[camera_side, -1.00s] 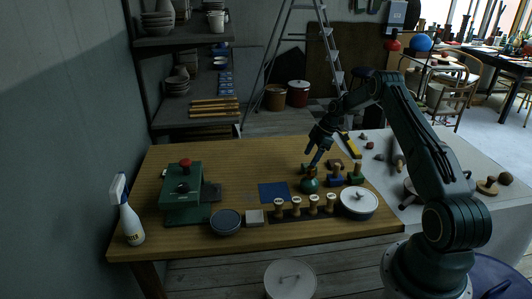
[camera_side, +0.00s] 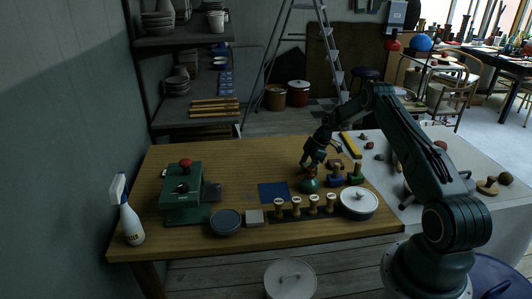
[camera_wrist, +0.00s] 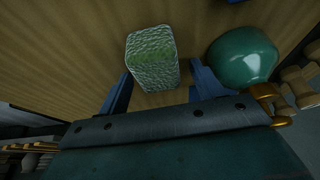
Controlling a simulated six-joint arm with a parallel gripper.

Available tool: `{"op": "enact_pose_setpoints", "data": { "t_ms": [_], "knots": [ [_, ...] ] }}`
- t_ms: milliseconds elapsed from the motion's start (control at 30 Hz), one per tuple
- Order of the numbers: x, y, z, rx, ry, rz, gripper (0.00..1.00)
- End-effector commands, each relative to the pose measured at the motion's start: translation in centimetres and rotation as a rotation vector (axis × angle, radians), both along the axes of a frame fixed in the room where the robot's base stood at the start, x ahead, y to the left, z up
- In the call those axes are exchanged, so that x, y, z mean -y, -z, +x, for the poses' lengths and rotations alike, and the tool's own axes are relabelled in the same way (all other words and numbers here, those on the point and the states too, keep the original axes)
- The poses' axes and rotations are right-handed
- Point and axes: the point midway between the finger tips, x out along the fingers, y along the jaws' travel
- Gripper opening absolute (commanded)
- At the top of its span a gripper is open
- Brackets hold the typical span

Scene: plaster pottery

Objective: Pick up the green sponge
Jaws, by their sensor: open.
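The green sponge (camera_wrist: 152,58) is a rough, pale-flecked block in the wrist view, on the wooden table. My gripper (camera_wrist: 162,72) is open, with one blue finger on either side of the sponge's near end. Gaps show between the sponge and both fingers, the wider one on the right. In the side view my gripper (camera_side: 307,165) is low over the right part of the table, and I cannot make out the sponge there; the gripper seems to hide it.
A round green vessel with a brass-coloured neck (camera_wrist: 243,58) stands close to the right finger; it also shows in the side view (camera_side: 310,185). Blue and green stamps stand to its right, near a lidded white pot (camera_side: 359,203).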

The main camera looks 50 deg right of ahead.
Motion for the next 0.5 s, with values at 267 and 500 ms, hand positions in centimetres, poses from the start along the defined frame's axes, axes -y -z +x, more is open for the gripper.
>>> {"op": "enact_pose_setpoints", "data": {
  "t_ms": [267,500],
  "knots": [
    [0.02,-0.03,-0.02,0.000,0.000,0.000,0.66],
    [0.01,-0.04,-0.03,0.000,0.000,0.000,0.37]
  ]
}}
